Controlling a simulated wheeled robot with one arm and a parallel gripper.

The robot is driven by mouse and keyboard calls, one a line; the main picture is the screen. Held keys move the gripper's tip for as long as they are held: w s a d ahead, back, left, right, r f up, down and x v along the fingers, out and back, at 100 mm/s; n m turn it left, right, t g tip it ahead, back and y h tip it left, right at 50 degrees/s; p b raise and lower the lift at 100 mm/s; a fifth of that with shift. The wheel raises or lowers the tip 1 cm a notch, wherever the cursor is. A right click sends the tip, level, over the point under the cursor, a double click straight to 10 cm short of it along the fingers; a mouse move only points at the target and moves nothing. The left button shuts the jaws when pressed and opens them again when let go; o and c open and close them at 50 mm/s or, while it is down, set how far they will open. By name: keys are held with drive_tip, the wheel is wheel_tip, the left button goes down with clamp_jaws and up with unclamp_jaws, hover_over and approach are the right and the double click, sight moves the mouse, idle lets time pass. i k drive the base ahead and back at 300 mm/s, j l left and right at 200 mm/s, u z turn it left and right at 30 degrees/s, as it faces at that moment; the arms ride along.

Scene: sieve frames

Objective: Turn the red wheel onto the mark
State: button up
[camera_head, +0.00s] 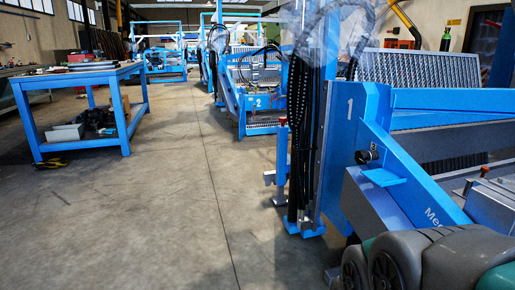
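I cannot make out a red wheel or a mark for certain. A small red cap (283,119) sits on top of an upright blue post beside the nearest machine. Another small red knob (485,170) shows at the right, on the grey part of that machine. The blue machine frame (405,190) carries a white number 1 and a black round knob (367,156) on its side. My gripper is not in view.
A blue workbench (85,78) with items on top and a lower shelf stands at the left. A second blue machine (257,92), marked 2, stands farther back. The concrete floor between bench and machines is clear. Grey rounded shapes fill the bottom right corner.

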sight(282, 120)
drive_tip(key=i+l, duration=0.1)
drive_tip(key=i, duration=0.55)
drive_tip(key=i+l, duration=0.15)
drive_tip(key=i, duration=0.45)
drive_tip(key=i+j, duration=0.25)
drive_tip(key=i, duration=0.3)
drive_tip(key=i+j+u, duration=0.1)
drive_tip(key=i, duration=0.5)
drive_tip(key=i+j, duration=0.3)
drive_tip(key=i, duration=0.25)
